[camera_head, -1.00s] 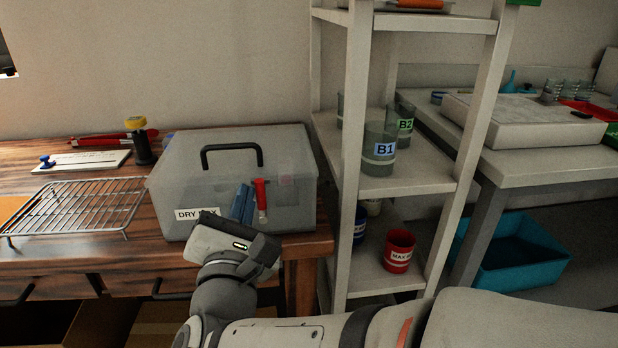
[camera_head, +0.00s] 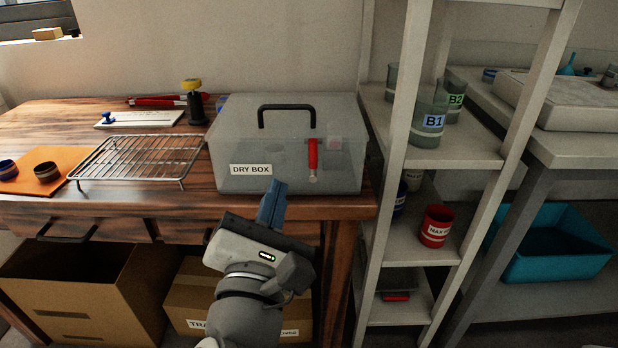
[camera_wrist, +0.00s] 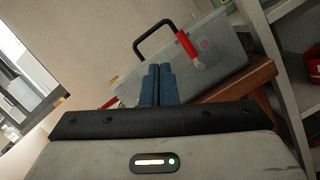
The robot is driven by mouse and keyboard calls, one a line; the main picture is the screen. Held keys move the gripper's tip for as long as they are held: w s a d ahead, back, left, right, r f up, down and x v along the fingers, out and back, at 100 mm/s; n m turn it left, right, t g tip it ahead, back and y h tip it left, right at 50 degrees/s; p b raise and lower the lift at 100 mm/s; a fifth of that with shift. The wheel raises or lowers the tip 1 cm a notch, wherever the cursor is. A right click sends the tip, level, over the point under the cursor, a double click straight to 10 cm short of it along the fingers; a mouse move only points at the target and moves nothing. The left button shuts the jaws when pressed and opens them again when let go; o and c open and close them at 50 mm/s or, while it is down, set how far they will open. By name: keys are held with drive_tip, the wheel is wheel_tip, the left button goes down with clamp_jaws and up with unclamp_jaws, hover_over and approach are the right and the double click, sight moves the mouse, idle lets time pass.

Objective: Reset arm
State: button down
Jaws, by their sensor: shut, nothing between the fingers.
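My gripper (camera_head: 272,203) is in front of the wooden table, just below the dry box in the head view. Its two blue fingers are together with nothing between them; they also show in the wrist view (camera_wrist: 159,84). The translucent dry box (camera_head: 230,150) stands on the table's right end, with a black handle on top, a "DRY BOX" label and a red latch (camera_head: 313,158) on its front. In the wrist view the dry box (camera_wrist: 222,50) lies beyond the fingertips. I cannot tell the exact gap between them.
Cardboard boxes (camera_head: 90,290) stand below. A white shelf (camera_head: 470,150) with beakers and a red cup (camera_head: 436,226) is close on the right.

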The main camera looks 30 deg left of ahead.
drive_tip(key=shift+w+d, duration=0.1)
drive_tip(key=shift+w, duration=0.05)
drive_tip(key=w+d+r+m+g+h+p, duration=0.25)
drive_tip(key=w+d+m+h+p, duration=0.35)
drive_tip(key=d, duration=0.4)
drive_tip(key=w+d+r+m+g+h+p, duration=0.25)
drive_tip(key=w+d+m+h+p, duration=0.35)
drive_tip(key=d, duration=0.4)
drive_tip(key=s+d+r+m+g+h+p, duration=0.1)
drive_tip(key=d+m+g+h+p, duration=0.1)
drive_tip(key=d+m+g+p, duration=0.9)
drive_tip(key=s+d+r+m+y+p, duration=0.4)
drive_tip(key=d+r+m+y+p, duration=0.2)
drive_tip(key=r+m+p, duration=0.5)
drive_tip(key=shift+s+d+p, duration=0.25)
drive_tip(key=shift+d+p, duration=0.35)
drive_tip(key=shift+p, duration=0.05)
